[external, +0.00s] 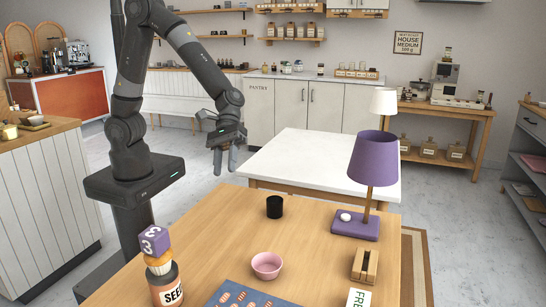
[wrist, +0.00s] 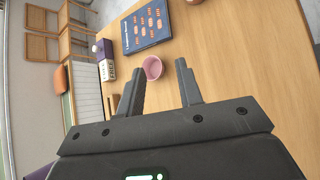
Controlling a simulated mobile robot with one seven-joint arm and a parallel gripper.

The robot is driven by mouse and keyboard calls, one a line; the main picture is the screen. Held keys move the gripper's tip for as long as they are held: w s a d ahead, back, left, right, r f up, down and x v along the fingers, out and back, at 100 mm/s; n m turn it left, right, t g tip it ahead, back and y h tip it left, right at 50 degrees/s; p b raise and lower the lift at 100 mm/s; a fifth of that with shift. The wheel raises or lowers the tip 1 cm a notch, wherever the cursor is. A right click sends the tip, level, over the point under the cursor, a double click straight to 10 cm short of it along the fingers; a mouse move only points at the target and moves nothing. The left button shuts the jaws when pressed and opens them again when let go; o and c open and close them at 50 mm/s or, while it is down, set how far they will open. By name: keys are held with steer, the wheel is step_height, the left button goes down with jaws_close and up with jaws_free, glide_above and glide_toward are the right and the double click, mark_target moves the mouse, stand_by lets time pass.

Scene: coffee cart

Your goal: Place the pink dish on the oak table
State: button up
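In the wrist view the pink dish (wrist: 153,67) shows beyond and between my finger tips, on the wooden top (wrist: 245,45). My gripper (external: 224,162) hangs with fingers pointing down, behind the table's far left edge, well away from the dish. In the wrist view my gripper (wrist: 160,75) has its two fingers spread with nothing between them.
A white-topped table (external: 325,160) stands behind, largely bare.

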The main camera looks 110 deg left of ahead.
steer(key=s+a+r+m+y, duration=0.3)
steer(key=s+a+r+m, duration=0.1)
steer(key=s, duration=0.4)
steer(key=s+a+r+m+t+y, duration=0.1)
steer(key=s+a+r+m+y, duration=0.2)
steer(key=s, duration=0.5)
steer(key=s+a+r+m+t+y, duration=0.1)
steer(key=s+a+r+m+y, duration=0.2)
steer(key=s+a+r+m, duration=0.2)
steer(key=shift+s+a+r+m, duration=0.15)
steer(key=shift+s+r+m, duration=0.55)
steer(key=shift+s+m, duration=1.2)
steer(key=shift+w, duration=0.25)
